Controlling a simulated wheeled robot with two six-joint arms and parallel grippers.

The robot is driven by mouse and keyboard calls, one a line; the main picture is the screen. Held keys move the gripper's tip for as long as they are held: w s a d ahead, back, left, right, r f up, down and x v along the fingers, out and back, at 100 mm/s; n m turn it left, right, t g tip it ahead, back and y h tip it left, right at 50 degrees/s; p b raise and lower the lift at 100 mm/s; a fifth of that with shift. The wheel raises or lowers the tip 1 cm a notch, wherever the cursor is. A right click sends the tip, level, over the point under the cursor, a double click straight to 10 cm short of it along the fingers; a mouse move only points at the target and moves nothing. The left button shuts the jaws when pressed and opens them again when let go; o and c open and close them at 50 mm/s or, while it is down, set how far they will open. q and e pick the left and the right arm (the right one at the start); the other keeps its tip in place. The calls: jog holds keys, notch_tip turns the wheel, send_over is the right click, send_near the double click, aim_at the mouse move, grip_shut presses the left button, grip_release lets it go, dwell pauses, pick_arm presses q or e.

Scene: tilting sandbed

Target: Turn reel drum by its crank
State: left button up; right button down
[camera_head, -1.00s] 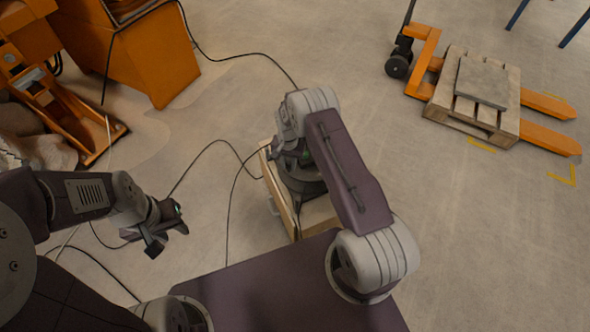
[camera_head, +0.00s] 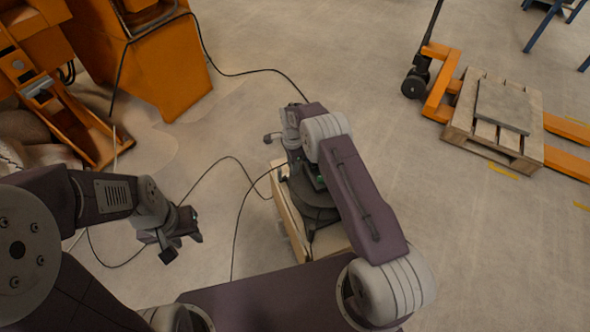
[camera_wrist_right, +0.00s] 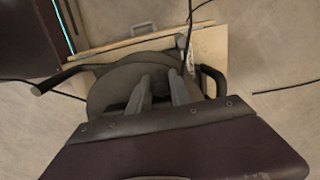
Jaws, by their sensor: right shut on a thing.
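The reel drum (camera_wrist_right: 108,92) is a dark round disc on a pale wooden base (camera_wrist_right: 209,50) in the right wrist view. In the head view the drum (camera_head: 316,209) is partly covered by my right arm. My right gripper (camera_wrist_right: 163,88) is over the drum, its two grey fingers shut on a dark round piece that looks like the crank handle (camera_wrist_right: 161,80). The crank's arm is hidden below the fingers. My left gripper (camera_head: 181,243) is open and empty, apart from the reel.
Black cables run over the floor around the base. Orange machinery (camera_head: 165,75) stands at the back left. A pallet jack with a wooden pallet (camera_head: 497,122) stands at the right. The floor between reel and pallet is clear.

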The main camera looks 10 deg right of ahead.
jog(key=shift+w+d+m+b, duration=0.35)
jog(key=shift+w+m+b, duration=0.45)
jog(key=shift+w+m, duration=0.1)
jog(key=c, duration=1.2)
grip_release()
jog(key=shift+d, duration=0.1)
notch_tip(320, 180, up, 9)
jog(key=p, duration=0.3)
